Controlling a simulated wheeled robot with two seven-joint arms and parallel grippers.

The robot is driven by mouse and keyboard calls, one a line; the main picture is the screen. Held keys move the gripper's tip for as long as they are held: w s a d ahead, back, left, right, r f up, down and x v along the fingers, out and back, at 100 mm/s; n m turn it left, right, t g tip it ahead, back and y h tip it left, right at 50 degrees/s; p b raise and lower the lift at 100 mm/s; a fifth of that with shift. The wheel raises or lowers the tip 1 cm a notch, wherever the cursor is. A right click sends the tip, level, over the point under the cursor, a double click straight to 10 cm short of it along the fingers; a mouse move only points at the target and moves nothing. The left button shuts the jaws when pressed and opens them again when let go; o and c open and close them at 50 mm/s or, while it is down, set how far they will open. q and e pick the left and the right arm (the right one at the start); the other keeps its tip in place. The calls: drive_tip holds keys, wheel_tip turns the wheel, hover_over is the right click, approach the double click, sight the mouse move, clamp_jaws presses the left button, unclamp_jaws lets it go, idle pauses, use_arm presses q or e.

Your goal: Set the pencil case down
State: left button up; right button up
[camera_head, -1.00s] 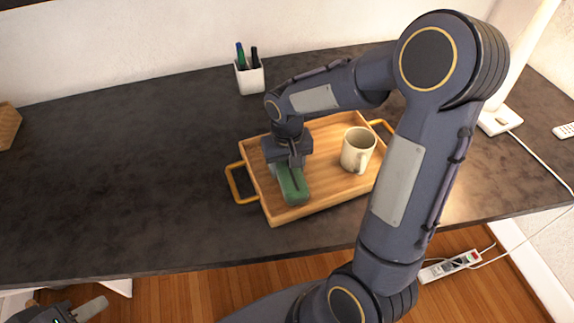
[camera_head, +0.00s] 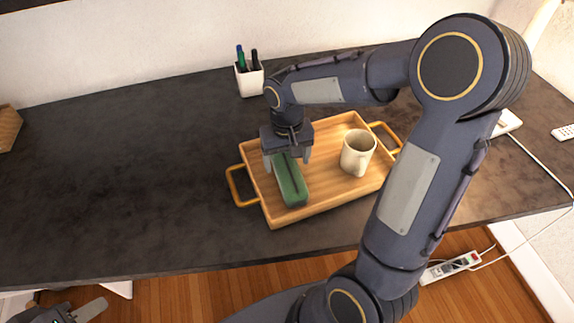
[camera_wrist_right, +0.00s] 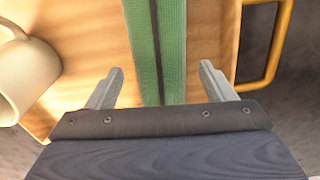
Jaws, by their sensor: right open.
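The green pencil case (camera_head: 291,184) with a dark zip lies on the left part of the wooden tray (camera_head: 330,193). It also shows in the right wrist view (camera_wrist_right: 172,45), running between the fingers. My right gripper (camera_head: 288,165) is just above the case's far end, open, with one finger on each side and a gap to the case on both sides. It also shows in the right wrist view (camera_wrist_right: 160,85). My left gripper (camera_head: 75,312) is at the bottom left corner, below the table's front edge; its jaws are only partly visible.
A cream mug (camera_head: 357,152) stands on the tray, right of the case. The tray has yellow handles (camera_head: 238,186). A white pen cup (camera_head: 249,80) stands behind it. The dark table (camera_head: 120,170) is clear on the left. A power strip (camera_head: 450,266) lies on the floor.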

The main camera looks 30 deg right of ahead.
sight(287, 163)
wheel_tip(287, 163, up, 7)
drive_tip(key=shift+f+p, duration=0.1)
drive_tip(key=shift+p, duration=0.2)
drive_tip(key=s+a+r+t+y, duration=0.1)
drive_tip(key=s+a+t+y, duration=0.1)
drive_tip(key=s, duration=0.6)
drive_tip(key=s+a+r+n+t+y, duration=0.1)
drive_tip(key=s+a+t, duration=0.1)
drive_tip(key=s, duration=0.7)
drive_tip(key=shift+t+y, duration=0.4)
drive_tip(key=shift+t, duration=0.4)
wheel_tip(287, 163, up, 3)
drive_tip(key=p, duration=0.2)
drive_tip(key=shift+f+p, duration=0.15)
drive_tip(key=shift+p, duration=0.25)
drive_tip(key=shift+f, duration=0.25)
drive_tip(key=shift+c, duration=0.3)
